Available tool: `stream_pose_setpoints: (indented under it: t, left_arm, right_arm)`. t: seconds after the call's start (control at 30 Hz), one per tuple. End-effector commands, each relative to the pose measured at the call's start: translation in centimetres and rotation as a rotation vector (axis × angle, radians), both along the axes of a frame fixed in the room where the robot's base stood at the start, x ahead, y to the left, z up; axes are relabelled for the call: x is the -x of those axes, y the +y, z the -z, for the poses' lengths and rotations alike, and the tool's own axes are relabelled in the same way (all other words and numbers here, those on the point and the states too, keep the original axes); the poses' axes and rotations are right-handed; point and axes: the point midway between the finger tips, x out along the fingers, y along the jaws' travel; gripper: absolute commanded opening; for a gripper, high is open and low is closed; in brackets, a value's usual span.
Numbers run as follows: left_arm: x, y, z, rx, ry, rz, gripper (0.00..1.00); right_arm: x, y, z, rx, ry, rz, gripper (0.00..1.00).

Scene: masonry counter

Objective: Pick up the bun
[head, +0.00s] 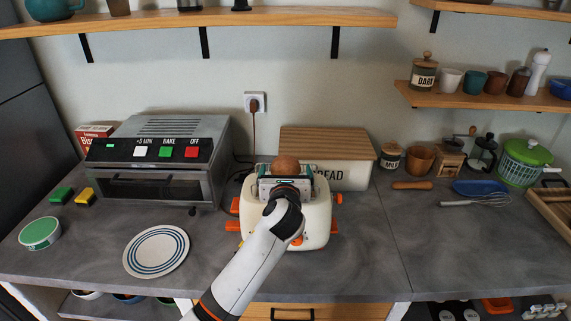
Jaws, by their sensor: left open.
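The bun (285,164) is round and brown. It shows just beyond my left gripper (286,172), at the top of a cream toaster (318,225) with orange levers. My left gripper is open over the toaster, with its hand hiding the lower part of the bun and much of the toaster's top. I cannot tell whether the bun sits in a slot or whether the fingers touch it. My right gripper is not in view.
A toaster oven (150,165) stands at the left, with a striped plate (157,251) in front. A wooden-lidded bread box (345,150) stands close behind the toaster. A whisk (480,200) and blue dish (478,187) lie right. The counter right of the toaster is clear.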

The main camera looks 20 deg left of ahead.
Motion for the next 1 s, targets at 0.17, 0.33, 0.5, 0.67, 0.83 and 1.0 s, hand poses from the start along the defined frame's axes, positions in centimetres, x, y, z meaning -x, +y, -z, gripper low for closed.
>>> stream_pose_setpoints:
  t: [0.17, 0.33, 0.5, 0.67, 0.83, 1.0]
  left_arm:
    - [-2.0, 0.6, 0.2, 0.002, -0.001, 0.001, 0.95]
    - [-2.4, 0.8, 0.4, 0.002, -0.001, 0.001, 0.95]
    - [-2.4, 0.7, 0.4, 0.002, -0.001, 0.001, 0.88]
    - [-2.4, 0.7, 0.4, 0.001, 0.000, 0.001, 0.62]
    - [-2.4, 0.7, 0.4, 0.001, 0.000, 0.001, 0.44]
    - [-2.4, 0.7, 0.2, 0.001, -0.001, 0.001, 0.44]
  right_arm:
    - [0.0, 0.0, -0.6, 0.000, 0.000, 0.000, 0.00]
    - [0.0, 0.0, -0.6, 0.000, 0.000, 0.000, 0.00]
    - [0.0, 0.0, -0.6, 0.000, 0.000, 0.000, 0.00]
    - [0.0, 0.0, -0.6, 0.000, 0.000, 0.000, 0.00]
    - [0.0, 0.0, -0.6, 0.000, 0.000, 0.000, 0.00]
    - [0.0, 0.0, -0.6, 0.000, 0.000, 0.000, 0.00]
